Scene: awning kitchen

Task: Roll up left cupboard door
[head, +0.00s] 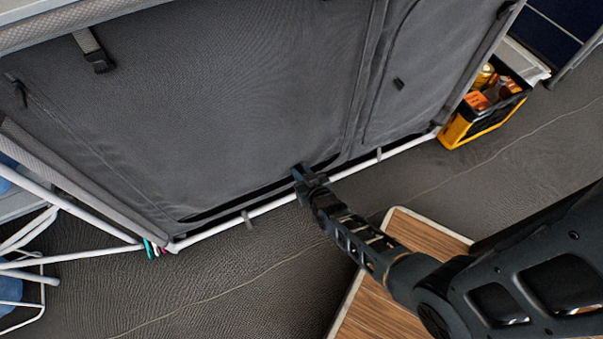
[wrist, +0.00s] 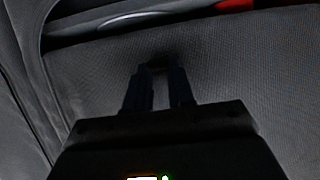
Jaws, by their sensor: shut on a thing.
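The left cupboard door (head: 210,110) is a dark grey fabric panel, hanging down over the cupboard front in the head view. A zip line runs along its left side, and a narrow dark gap shows along its bottom edge above the white frame bar (head: 275,204). My gripper (head: 301,173) is at the lower right part of this door, at its bottom edge. In the wrist view my gripper (wrist: 158,70) is shut on the door's fabric (wrist: 230,75), with its fingertips close together against the cloth. The pinched cloth itself is mostly hidden by the fingers.
The right cupboard door (head: 430,70) hangs closed beside it. A black and yellow crate (head: 485,110) with items stands at the right. A wooden-topped table (head: 375,290) lies below my arm. White folding-chair tubes (head: 60,250) are at the left. A strap with a buckle (head: 95,55) hangs at top left.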

